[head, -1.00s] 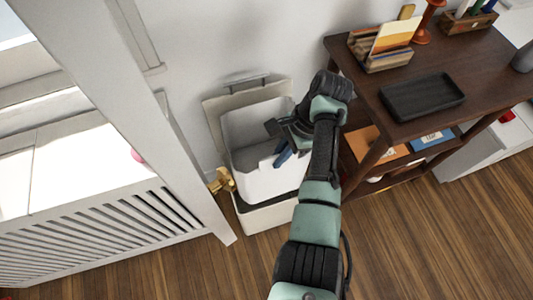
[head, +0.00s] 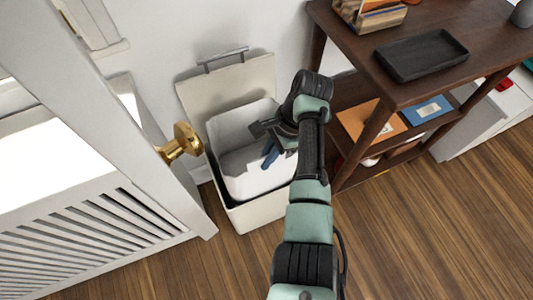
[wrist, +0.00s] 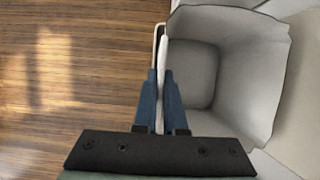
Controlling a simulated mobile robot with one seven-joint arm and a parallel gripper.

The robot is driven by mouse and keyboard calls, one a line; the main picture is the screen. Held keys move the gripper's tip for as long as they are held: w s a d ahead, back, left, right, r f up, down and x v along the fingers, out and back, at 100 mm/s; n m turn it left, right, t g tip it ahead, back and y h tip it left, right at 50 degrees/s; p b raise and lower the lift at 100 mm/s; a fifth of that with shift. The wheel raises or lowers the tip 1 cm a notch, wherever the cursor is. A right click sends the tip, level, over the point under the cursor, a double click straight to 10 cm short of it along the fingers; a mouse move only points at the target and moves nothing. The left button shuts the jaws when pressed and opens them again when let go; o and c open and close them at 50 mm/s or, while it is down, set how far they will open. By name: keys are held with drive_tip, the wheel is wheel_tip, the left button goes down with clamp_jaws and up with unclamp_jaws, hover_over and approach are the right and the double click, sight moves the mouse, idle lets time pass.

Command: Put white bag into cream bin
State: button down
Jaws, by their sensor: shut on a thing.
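The white bag (head: 238,128) is an open, stiff-looking sack with a grey inside. In the head view it stands upright over the mouth of the cream bin (head: 249,217), within or just above its rim; how deep it sits I cannot tell. The bin's lid (head: 228,90) is raised against the wall. My gripper (head: 268,158) is at the bag's right side, its blue fingers pointing down. In the wrist view my gripper (wrist: 160,92) is shut on a thin white edge of the bag (wrist: 225,75). The bag's inside looks empty there.
A dark wooden shelf unit (head: 355,55) stands close to the right, with a black tray (head: 421,55) on top. A white door with a brass knob (head: 181,142) is close on the left. The wooden floor (head: 400,240) in front is clear.

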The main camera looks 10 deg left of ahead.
sight(284, 164)
wheel_tip(284, 164, down, 19)
drive_tip(key=b, duration=1.2)
drive_tip(key=shift+f+b, duration=0.1)
drive_tip(key=shift+b, duration=0.2)
drive_tip(key=c, duration=0.9)
unclamp_jaws()
drive_tip(key=p+v, duration=0.5)
drive_tip(key=v, duration=0.8)
drive_tip(key=shift+w, duration=0.1)
